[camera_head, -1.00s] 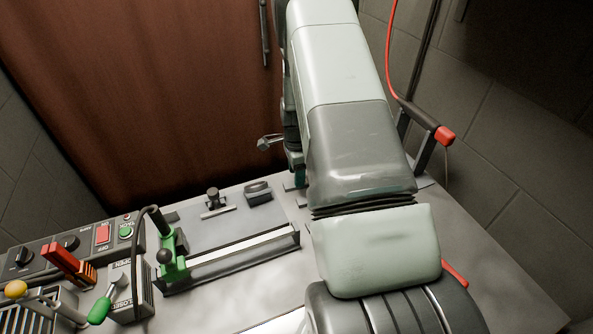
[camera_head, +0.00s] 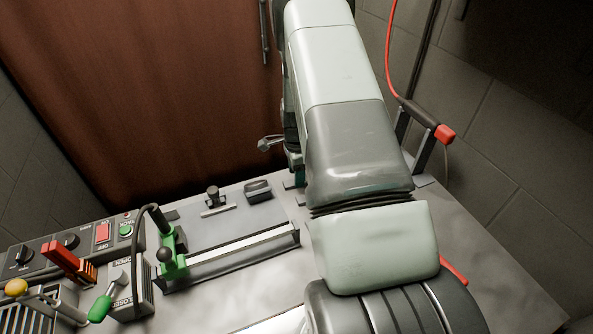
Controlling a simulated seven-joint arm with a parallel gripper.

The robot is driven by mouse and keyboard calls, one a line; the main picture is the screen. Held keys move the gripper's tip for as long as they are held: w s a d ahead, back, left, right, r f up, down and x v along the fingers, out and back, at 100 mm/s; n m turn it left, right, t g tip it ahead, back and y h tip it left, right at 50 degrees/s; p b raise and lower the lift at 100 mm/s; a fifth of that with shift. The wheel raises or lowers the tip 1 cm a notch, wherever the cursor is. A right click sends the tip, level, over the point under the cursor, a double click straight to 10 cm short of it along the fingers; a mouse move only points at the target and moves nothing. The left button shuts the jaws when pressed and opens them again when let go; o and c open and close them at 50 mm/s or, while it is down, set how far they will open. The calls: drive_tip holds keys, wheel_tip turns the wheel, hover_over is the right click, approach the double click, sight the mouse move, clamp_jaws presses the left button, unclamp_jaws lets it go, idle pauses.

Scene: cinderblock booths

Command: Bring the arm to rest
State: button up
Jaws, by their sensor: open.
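My arm rises from the bottom right of the head view and runs up past the top edge, its pale green and grey links covering the middle of the picture. My gripper cannot be made out; it is hidden behind the arm or outside the frame. The grey bench (camera_head: 470,235) lies beneath the arm. No object is seen held.
A green-handled slide (camera_head: 240,252) and a control panel (camera_head: 75,245) with levers are at left. A silver lever (camera_head: 268,143) shows just left of the arm. A red-ended black bar (camera_head: 430,125) stands at right, by the block wall (camera_head: 500,140). A brown panel (camera_head: 150,90) closes the back.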

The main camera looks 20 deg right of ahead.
drive_tip(key=shift+f, duration=1.05)
clamp_jaws()
drive_tip(key=shift+r, duration=0.1)
drive_tip(key=shift+r, duration=3.45)
